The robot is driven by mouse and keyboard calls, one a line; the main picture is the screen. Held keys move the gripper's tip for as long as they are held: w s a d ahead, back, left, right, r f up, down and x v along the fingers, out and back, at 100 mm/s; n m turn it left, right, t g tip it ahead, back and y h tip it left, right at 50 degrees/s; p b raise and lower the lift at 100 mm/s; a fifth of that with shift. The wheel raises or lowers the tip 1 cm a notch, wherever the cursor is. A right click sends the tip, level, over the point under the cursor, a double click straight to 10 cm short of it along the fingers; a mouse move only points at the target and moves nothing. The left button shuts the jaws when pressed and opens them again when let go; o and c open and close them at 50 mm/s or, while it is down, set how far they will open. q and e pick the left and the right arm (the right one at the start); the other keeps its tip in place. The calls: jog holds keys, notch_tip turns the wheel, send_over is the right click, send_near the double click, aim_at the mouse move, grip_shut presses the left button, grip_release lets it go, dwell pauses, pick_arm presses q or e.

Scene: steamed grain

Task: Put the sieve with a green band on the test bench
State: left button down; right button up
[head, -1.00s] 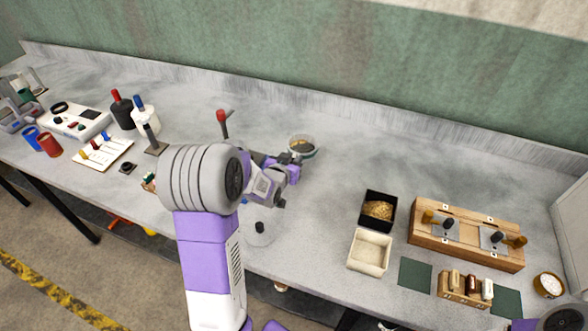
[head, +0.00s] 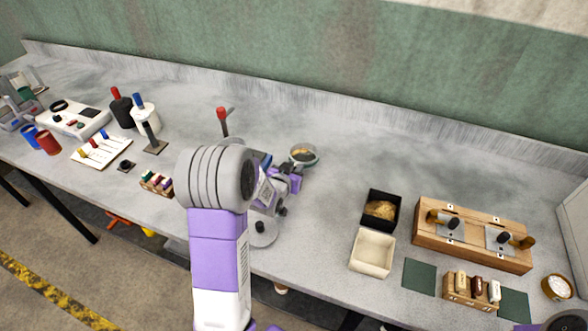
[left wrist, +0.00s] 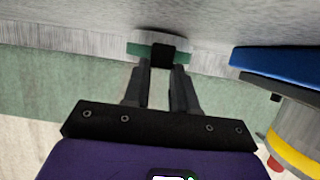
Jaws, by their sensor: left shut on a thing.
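The sieve with a green band (head: 304,159) is a small round dish with brownish contents, right of my left arm in the head view. In the left wrist view its green band (left wrist: 136,48) shows at the top, behind a black block between the fingertips. My left gripper (head: 293,172) is shut on this black grip; the fingers also show in the left wrist view (left wrist: 161,72). The sieve is over the grey bench (head: 335,195); I cannot tell whether it touches the top.
A black box of grain (head: 380,211) and a cream tray (head: 372,254) stand to the right, beside a wooden fixture (head: 472,236). A red-knobbed lever (head: 223,120) stands behind my arm. A blue and yellow-banded device (left wrist: 290,130) is close in the wrist view. Bench behind the box is clear.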

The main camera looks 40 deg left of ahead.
pick_arm(q)
jog(key=c, duration=0.9)
grip_release()
jog(key=shift+r+p, duration=0.25)
jog(key=shift+p, duration=0.2)
jog(key=shift+s+r+p, duration=0.55)
jog(key=shift+r, duration=0.1)
jog(key=b+v, duration=0.4)
jog(key=v, duration=0.6)
jog(key=shift+s+d, duration=0.2)
jog(key=shift+s, duration=0.15)
